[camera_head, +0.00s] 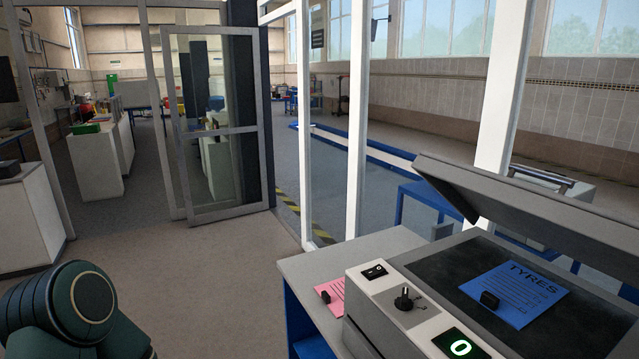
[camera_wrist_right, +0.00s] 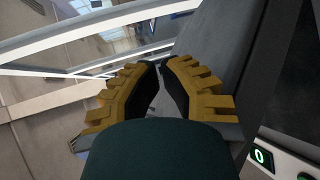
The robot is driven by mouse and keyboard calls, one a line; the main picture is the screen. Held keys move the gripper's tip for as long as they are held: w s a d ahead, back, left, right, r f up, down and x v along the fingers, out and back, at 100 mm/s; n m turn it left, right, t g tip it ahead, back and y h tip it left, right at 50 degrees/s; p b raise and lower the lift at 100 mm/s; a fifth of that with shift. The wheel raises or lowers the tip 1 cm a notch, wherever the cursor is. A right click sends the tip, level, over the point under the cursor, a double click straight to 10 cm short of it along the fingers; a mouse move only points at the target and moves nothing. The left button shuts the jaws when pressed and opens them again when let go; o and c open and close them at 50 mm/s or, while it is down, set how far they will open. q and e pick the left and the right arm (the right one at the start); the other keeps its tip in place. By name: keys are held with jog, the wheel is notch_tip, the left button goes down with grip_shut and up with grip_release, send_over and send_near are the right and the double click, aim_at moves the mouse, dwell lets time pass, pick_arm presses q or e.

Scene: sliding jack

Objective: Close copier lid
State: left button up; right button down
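The copier (camera_head: 425,310) stands on a table at the right in the head view. Its grey lid (camera_head: 540,215) is raised at a slant above the dark glass. A blue sheet marked TYRES (camera_head: 530,290) lies on the glass, with a small black object on it. In the right wrist view, my right gripper (camera_wrist_right: 163,68) has yellow fingers with dark pads, and a narrow gap shows between them. I see nothing held. A grey slab, apparently the lid (camera_wrist_right: 215,45), is just beyond and right of the fingers; contact is unclear. My left gripper is out of view.
The copier's front panel has a switch, a knob (camera_head: 404,299) and a green 0 display (camera_head: 460,347). A pink sheet (camera_head: 333,297) lies on the table (camera_head: 350,256) left of the copier. White window posts stand behind.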

jog(key=shift+s+a+f+b, duration=0.2)
jog(key=shift+a+f+b, duration=0.45)
jog(key=shift+a, duration=0.4)
jog(key=shift+a+f, duration=0.1)
jog(key=shift+a, duration=0.15)
jog(key=shift+s+d+f, duration=0.1)
jog(key=shift+s+d, duration=0.05)
jog(key=shift+d, duration=0.1)
jog(key=shift+s+a+f+b, duration=0.3)
jog(key=shift+s+f+b, duration=0.25)
jog(key=shift+f, duration=0.25)
jog(key=shift+s+a+f+b, duration=0.3)
jog(key=shift+s+f+b, duration=0.25)
jog(key=shift+f, duration=0.35)
jog(key=shift+s+a+f+b, duration=0.15)
jog(key=shift+a+f+b, duration=0.45)
jog(key=shift+f, duration=0.2)
jog(key=shift+s+a+f+b, duration=0.15)
jog(key=shift+a+f+b, duration=0.35)
jog(key=shift+f+b, duration=0.25)
jog(key=shift+f, duration=0.1)
